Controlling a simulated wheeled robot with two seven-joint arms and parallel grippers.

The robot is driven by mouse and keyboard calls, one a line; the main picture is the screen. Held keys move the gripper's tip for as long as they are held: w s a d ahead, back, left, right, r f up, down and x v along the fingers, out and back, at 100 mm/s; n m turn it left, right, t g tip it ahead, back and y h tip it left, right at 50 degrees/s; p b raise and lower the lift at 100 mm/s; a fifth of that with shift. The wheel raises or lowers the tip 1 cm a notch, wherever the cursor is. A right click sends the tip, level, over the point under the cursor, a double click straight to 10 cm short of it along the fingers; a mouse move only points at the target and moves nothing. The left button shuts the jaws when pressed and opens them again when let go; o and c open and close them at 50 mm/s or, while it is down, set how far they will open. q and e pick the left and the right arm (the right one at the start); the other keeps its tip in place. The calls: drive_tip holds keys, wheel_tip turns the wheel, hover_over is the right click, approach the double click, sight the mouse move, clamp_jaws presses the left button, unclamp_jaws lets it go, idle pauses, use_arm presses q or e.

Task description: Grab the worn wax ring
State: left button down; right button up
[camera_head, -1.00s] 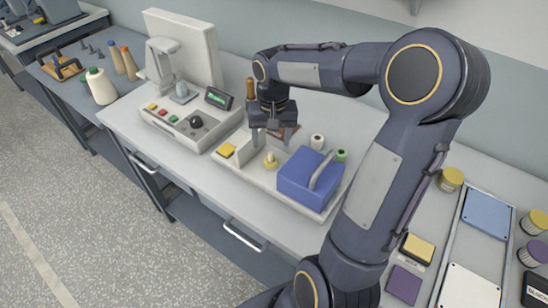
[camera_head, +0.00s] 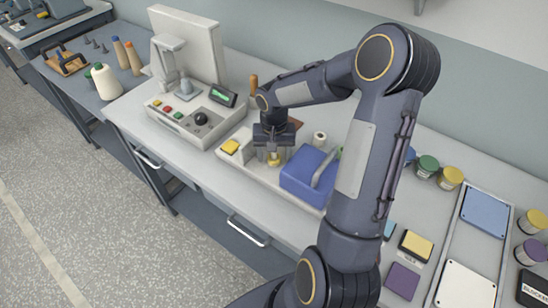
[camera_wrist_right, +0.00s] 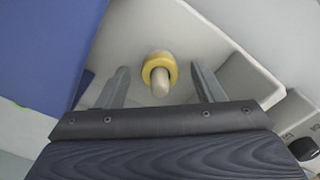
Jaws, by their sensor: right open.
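The worn wax ring is a yellow ring (camera_wrist_right: 160,68) around a pale peg (camera_wrist_right: 161,85) in the white tray (camera_wrist_right: 215,45). It also shows in the head view (camera_head: 274,161), low beneath my right gripper. My right gripper (camera_head: 273,153) is open above the ring. In the right wrist view its two fingers (camera_wrist_right: 160,85) stand on either side of the ring, with a gap on both sides. I cannot tell the fingertips' exact height over it. My left gripper is not in view.
A blue box with a handle (camera_head: 307,178) stands in the tray just right of the gripper. A white spool (camera_head: 319,139) stands behind. The control unit (camera_head: 193,116) is to the left.

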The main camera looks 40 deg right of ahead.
drive_tip(key=c, duration=1)
